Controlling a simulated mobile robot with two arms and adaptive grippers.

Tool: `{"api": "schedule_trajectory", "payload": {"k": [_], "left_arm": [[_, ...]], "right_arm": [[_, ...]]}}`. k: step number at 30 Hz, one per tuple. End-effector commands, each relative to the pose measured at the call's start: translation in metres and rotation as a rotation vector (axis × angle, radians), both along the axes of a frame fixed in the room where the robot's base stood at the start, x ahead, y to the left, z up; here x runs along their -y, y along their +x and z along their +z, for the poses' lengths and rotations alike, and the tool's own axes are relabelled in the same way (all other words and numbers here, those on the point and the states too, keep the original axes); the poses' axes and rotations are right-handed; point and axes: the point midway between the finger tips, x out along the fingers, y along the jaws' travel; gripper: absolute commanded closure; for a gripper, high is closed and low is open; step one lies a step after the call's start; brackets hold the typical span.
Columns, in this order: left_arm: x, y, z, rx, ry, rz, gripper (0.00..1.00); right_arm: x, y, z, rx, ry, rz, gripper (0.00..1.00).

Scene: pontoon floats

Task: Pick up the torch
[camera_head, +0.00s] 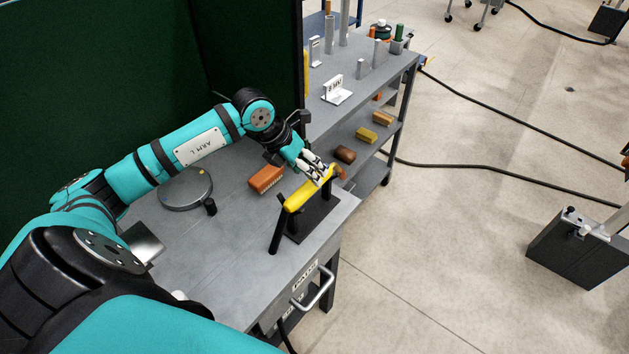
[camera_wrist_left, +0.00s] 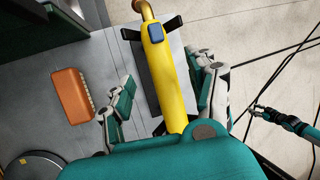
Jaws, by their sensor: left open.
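The torch (camera_head: 297,196) is a long yellow handle with a brass neck at its far end. It lies across a black stand (camera_head: 314,217) on the grey bench. My left gripper (camera_head: 321,173) is open above the far part of the torch. In the left wrist view the torch (camera_wrist_left: 168,85) runs between the spread fingers of the left gripper (camera_wrist_left: 163,98), and a dark blue patch shows on it near the neck. From these views I cannot tell whether any finger touches it.
A wooden-backed brush (camera_head: 267,178) lies on the bench (camera_head: 234,227) left of the torch. A round dish-like piece (camera_head: 185,190) sits further left. A dark green screen (camera_head: 120,75) stands behind. A shelved cart (camera_head: 390,100) stands beyond; open floor lies to the right.

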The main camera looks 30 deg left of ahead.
Motion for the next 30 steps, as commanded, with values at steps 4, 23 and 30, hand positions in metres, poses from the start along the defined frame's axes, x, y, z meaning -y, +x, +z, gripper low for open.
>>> {"api": "schedule_trajectory", "payload": {"k": [4,23,30], "left_arm": [[0.003,0.002,-0.007,-0.001,-0.001,-0.001,0.42],[0.016,0.013,-0.053,0.0,0.001,0.0,0.43],[0.016,0.013,-0.053,0.0,0.001,0.0,0.74]], "right_arm": [[-0.002,0.017,0.007,0.027,0.005,0.0,0.6],[-0.004,0.005,0.029,0.008,0.005,-0.001,0.6],[-0.004,0.005,0.029,0.008,0.005,-0.001,0.6]]}}
